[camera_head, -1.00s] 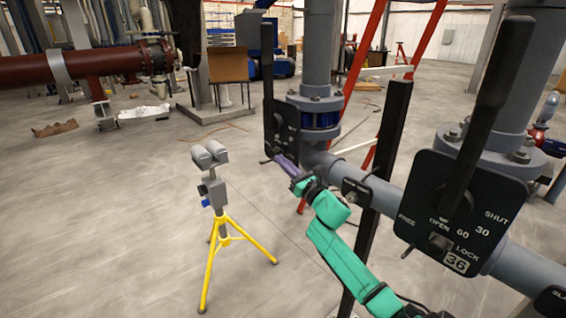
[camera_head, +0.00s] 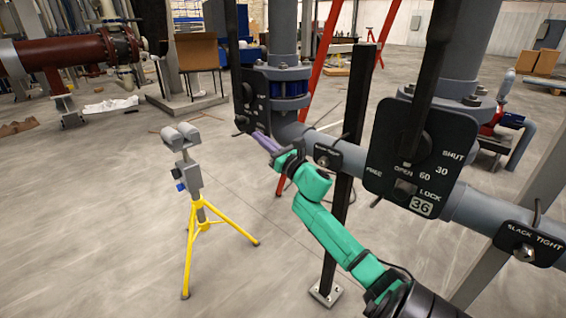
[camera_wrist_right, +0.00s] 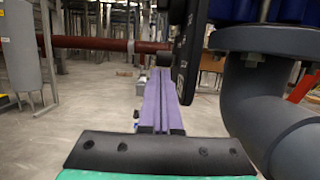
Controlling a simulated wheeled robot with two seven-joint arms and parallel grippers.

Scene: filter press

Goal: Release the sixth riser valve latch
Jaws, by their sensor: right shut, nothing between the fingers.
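A dark valve plate (camera_head: 251,98) with a long upright black lever (camera_head: 232,35) is on the farther riser; its number is not readable in the head view. A small dark latch knob (camera_head: 242,121) sits at its lower edge. My right gripper (camera_head: 259,136), with purple fingers, is shut and empty, its tips just short of or at this latch; contact cannot be told. In the right wrist view the shut fingers (camera_wrist_right: 160,88) point forward beside the edge-on plate (camera_wrist_right: 188,55). A nearer plate (camera_head: 415,160), marked 36, has its own lever and latch. My left gripper is not in view.
A grey pipe (camera_head: 475,205) runs below both plates, with a SLACK/TIGHT plate (camera_head: 528,243) at right. A dark post (camera_head: 345,180) stands behind my right arm. A yellow tripod stand (camera_head: 195,215) is left. Open floor lies between it and the red pipe (camera_head: 75,50).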

